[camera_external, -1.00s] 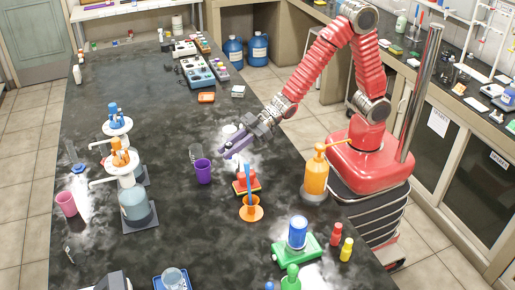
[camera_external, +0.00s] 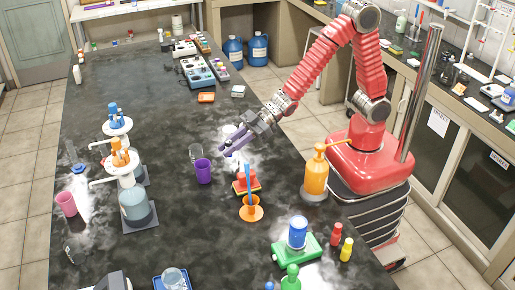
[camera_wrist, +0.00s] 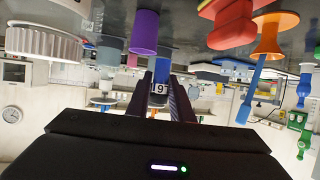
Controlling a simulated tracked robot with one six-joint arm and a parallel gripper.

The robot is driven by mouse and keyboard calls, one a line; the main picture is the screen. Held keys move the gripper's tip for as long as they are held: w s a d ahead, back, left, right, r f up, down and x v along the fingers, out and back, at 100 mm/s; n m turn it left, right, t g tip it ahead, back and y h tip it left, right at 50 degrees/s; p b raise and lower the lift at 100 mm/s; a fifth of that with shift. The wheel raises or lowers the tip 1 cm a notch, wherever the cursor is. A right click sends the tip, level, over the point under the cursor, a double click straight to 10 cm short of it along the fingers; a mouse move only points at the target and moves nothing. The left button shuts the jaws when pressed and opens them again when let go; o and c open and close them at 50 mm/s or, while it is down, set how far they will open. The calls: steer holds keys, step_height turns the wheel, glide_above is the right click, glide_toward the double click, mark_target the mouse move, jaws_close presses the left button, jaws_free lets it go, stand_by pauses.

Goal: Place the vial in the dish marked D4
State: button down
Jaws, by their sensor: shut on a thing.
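My gripper (camera_external: 230,152) is over the middle of the dark bench, just right of a purple cup (camera_external: 203,171). In the wrist view, my gripper's fingers (camera_wrist: 160,97) are shut on a small vial (camera_wrist: 161,70) with a blue part and a white label. The wrist picture is upside down; the label reads like a 9 there. In the outside view the vial is too small to make out clearly. A pale round object (camera_external: 229,130) lies behind my gripper, partly hidden. I cannot make out a D4 mark in either view.
A clear beaker (camera_external: 196,152) stands behind the purple cup. A red block (camera_external: 246,184), an orange holder with a blue stick (camera_external: 251,212) and an orange pump bottle (camera_external: 315,178) are nearer the right edge. Bottle dispensers (camera_external: 135,205) stand at left. The bench between is mostly clear.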

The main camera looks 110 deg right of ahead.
mark_target(228, 140)
steer(key=r, duration=0.9)
steer(key=shift+d, duration=0.3)
steer(key=s+d, duration=0.6)
steer(key=d, duration=0.6)
steer(key=s+d, duration=0.6)
steer(key=d, duration=0.6)
steer(key=s+d+f, duration=0.2)
steer(key=s+f, duration=0.2)
steer(key=f, duration=0.1)
steer(key=shift+d+f, duration=0.15)
steer(key=shift+d, duration=0.05)
steer(key=shift+f, duration=0.1)
steer(key=shift+f, duration=2.8)
